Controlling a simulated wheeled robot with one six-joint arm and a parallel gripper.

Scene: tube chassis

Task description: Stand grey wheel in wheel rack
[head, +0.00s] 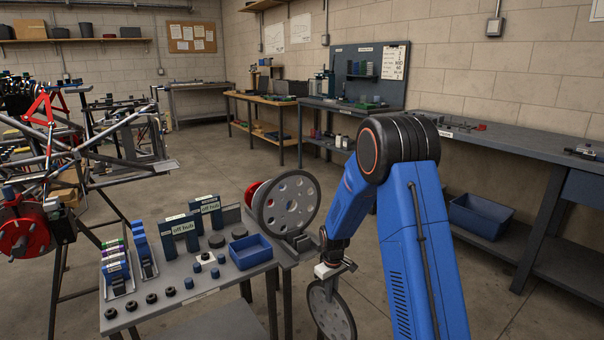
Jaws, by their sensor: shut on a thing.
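My gripper (332,271) is shut on the rim of a grey wheel (331,311) with round holes. The wheel hangs upright below the gripper, off the right side of the small worktable. Its lower edge reaches the bottom of the picture. A second, larger-looking grey wheel (286,204) stands upright at the table's right back corner, with a red wheel (256,193) partly hidden behind it. A grey metal support (303,243) shows at their foot and seems to be the wheel rack. Its slots are mostly hidden by the wheel and my arm.
The small grey table (217,293) holds a blue bin (251,251), "off hub" boxes (180,228), several dark round parts and small racks of blue parts. A tube chassis (60,165) stands at left. A long bench (500,145) runs along the right wall. Open floor lies between.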

